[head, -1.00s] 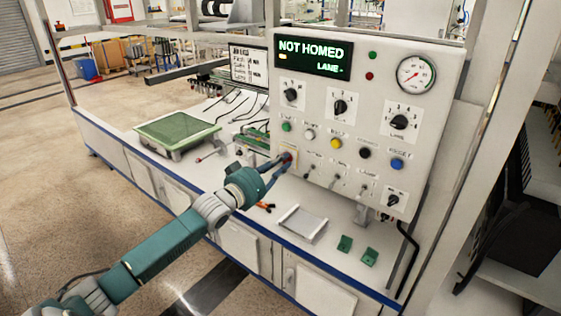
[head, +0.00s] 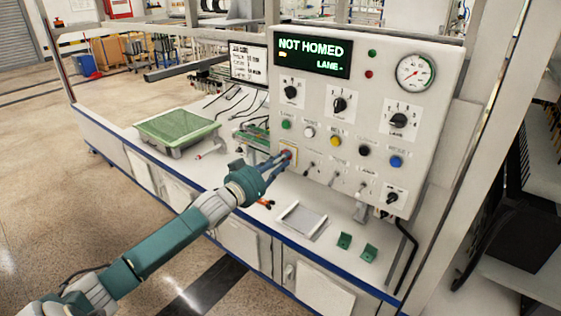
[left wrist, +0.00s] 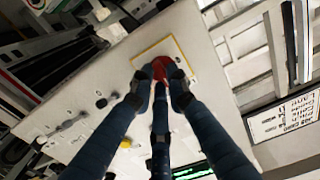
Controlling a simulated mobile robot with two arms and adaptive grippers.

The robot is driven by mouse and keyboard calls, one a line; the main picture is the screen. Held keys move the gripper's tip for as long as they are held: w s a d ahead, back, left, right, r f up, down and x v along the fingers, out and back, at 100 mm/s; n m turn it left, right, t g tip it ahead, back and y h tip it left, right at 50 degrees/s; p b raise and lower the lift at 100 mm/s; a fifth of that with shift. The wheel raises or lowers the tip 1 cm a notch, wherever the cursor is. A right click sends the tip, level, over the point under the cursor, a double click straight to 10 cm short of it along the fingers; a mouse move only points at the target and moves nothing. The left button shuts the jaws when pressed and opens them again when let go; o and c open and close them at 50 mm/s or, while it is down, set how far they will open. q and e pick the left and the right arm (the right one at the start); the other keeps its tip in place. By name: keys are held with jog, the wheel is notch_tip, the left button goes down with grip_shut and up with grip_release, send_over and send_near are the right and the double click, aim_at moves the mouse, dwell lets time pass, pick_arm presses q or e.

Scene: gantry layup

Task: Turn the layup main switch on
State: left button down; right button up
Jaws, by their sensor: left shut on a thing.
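The main switch is a red knob on a yellow-bordered plate (head: 290,149) at the lower left of the white control panel (head: 375,65). In the left wrist view the red knob (left wrist: 161,64) sits between the fingertips, partly covered by them. My left gripper (head: 284,161) is at the panel face with its fingers shut on the red knob; it also shows in the left wrist view (left wrist: 160,90). The knob's exact angle is hard to tell. The panel display (head: 312,52) is lit and reads NOT HOMED and LANE -. My right gripper is not in view.
Rotary knobs, coloured buttons and small toggles crowd the panel right of my gripper. Below, on the bench, lie a grey tray (head: 302,221) and two green blocks (head: 344,240). A green-topped box (head: 177,128) and a text screen (head: 248,64) stand to the left.

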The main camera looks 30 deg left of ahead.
pick_arm(q)
jog(key=shift+f, duration=0.2)
jog(key=c, duration=1.7)
grip_release()
jog(key=shift+r, duration=0.1)
jog(key=s, duration=0.8)
jog(key=s+a, duration=0.1)
jog(key=s, duration=0.3)
